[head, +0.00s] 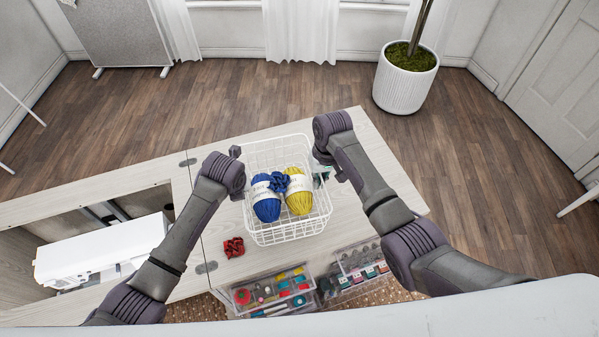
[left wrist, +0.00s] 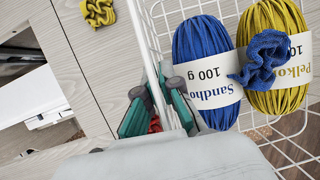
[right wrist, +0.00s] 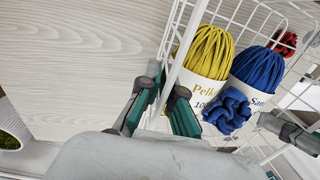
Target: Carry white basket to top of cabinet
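The white wire basket (head: 290,236) is over the light wood cabinet top (head: 215,215). It holds a blue yarn ball (head: 267,207), a yellow yarn ball (head: 299,200) and a dark blue scrunchie (head: 280,181). My left gripper (left wrist: 157,92) has its teal fingers close on both sides of the basket's left rim. My right gripper (right wrist: 166,80) straddles the opposite rim the same way, and both look closed on the wire. In the head view the right fingertips (head: 321,174) show partly. I cannot tell whether the basket's bottom touches the cabinet top.
A red scrunchie (head: 234,247) lies on the cabinet top near the front. A yellow scrunchie (left wrist: 98,12) lies farther back. A white machine (head: 105,250) sits in the left opening. Clear drawers (head: 270,290) hold sewing supplies below. A potted plant (head: 402,85) stands at back right.

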